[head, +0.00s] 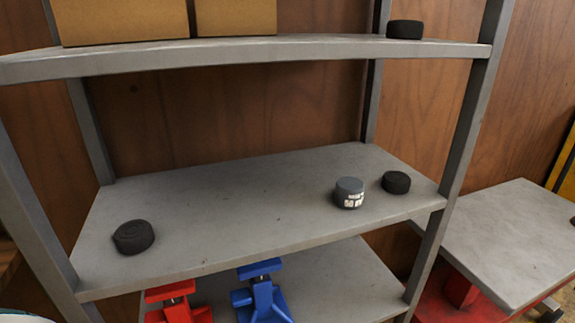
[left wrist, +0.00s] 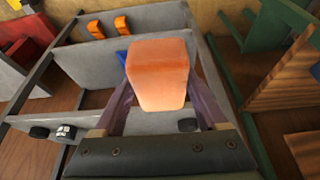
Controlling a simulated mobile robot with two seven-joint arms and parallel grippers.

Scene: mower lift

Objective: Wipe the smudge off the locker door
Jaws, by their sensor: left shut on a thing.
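My left gripper (left wrist: 160,104) is shut on an orange block (left wrist: 160,70) that looks like a sponge, in the left wrist view. The block stands out beyond the fingers, and the grey shelf unit lies behind it. My left gripper does not show in the head view. My right gripper is in neither view. I cannot make out a locker door or a smudge in either view.
A grey shelf unit (head: 260,212) fills the head view. It holds black pucks (head: 133,237), a grey tin (head: 349,192), cardboard boxes (head: 120,20), and red (head: 178,303) and blue (head: 262,295) stands. A grey-topped table (head: 510,235) stands at right.

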